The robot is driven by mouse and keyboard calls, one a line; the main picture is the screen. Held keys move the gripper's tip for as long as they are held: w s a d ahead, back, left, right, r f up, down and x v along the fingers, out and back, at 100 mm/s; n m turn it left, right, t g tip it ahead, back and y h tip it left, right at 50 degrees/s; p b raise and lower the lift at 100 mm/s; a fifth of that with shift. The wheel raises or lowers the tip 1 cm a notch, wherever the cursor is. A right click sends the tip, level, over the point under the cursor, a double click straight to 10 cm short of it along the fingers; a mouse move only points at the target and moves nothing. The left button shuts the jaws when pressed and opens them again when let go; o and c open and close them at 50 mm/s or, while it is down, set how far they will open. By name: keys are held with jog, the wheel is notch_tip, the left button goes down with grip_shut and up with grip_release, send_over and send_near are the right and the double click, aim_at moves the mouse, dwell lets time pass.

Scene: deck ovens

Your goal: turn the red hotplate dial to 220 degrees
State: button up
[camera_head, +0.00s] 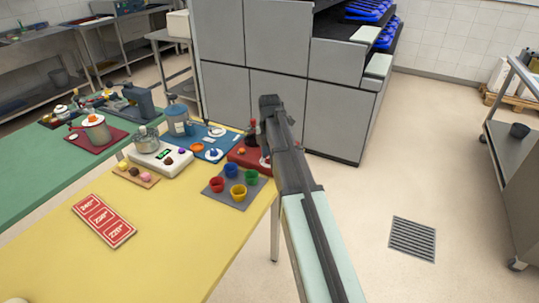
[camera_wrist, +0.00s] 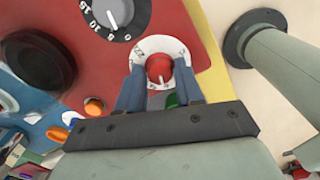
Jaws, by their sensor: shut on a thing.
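The red dial (camera_wrist: 159,68) sits on a white ring (camera_wrist: 163,43) with printed numbers in the wrist view. The ring is on the red face of the hotplate (camera_wrist: 190,20). My gripper (camera_wrist: 160,82) has its two blue-grey fingers on either side of the dial, shut on it. The fingers cover the lower part of the ring. The numbers are too small and partly hidden to read surely, and I cannot tell the dial's setting. In the head view the red hotplate (camera_head: 240,156) is at the table's right edge, partly hidden by my arm.
A grey dial (camera_wrist: 116,15) and a black round part (camera_wrist: 42,60) are near the red dial. A grey mat (camera_head: 220,197) with several coloured cups lies in front of the hotplate. A red card (camera_head: 104,220) listing temperatures lies on the yellow table (camera_head: 175,235). A white scale (camera_head: 160,158) stands left.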

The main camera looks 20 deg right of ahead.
jog(key=shift+m, duration=0.3)
jog(key=m, duration=0.6)
jog(key=shift+m, duration=0.3)
jog(key=m, duration=0.3)
jog(key=shift+m, duration=0.3)
jog(key=m, duration=0.3)
jog(key=shift+m, duration=0.3)
jog(key=m, duration=1)
jog(key=shift+m, duration=2.3)
jog(key=shift+s, duration=0.1)
